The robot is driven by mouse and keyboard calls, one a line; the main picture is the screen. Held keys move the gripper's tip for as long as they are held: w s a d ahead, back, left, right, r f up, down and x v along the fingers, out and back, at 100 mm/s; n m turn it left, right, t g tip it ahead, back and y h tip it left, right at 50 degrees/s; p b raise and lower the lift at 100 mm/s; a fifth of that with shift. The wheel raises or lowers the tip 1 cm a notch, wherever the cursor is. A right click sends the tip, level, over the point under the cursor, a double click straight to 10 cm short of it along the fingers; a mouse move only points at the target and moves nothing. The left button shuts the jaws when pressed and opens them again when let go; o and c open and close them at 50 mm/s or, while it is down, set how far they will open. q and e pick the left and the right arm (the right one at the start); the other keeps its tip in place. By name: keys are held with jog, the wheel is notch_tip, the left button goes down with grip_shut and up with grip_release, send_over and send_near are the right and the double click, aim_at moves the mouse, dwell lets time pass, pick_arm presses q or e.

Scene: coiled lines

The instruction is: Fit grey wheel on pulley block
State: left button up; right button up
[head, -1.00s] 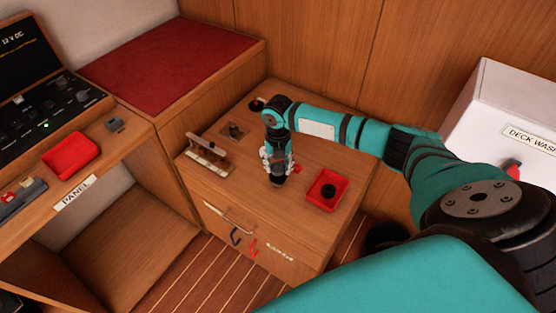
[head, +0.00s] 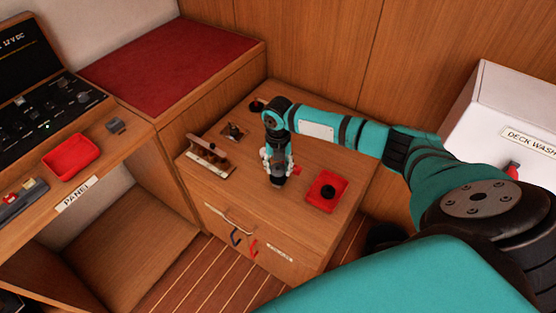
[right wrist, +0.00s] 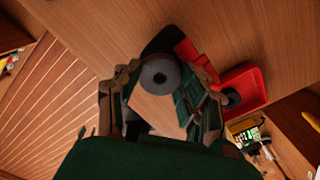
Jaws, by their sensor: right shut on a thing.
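My right gripper (head: 278,176) points down over the wooden cabinet top, between a slatted rack and a red tray. In the right wrist view the gripper (right wrist: 161,82) is shut on the grey wheel (right wrist: 159,74), a round disc with a small centre hole, held between the fingertips. In the head view the wheel is too small and dark to make out clearly. A small dark fitting with an upright part (head: 234,131) stands on the cabinet behind and left of the gripper. It may be the pulley block; I cannot tell for sure. My left gripper is not in view.
A red tray (head: 314,197) with a black round piece stands right of the gripper. A wooden rack with a pale front strip (head: 208,166) lies at the left edge. A small red thing (head: 296,169) sits close beside the gripper. The panel desk (head: 118,150) stands further left.

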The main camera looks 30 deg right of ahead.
pick_arm(q)
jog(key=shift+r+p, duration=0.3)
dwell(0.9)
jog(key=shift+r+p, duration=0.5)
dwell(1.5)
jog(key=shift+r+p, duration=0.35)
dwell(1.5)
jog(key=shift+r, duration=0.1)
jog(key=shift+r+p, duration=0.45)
jog(key=shift+p, duration=0.1)
dwell(1.2)
dwell(0.3)
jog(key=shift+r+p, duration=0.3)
dwell(0.5)
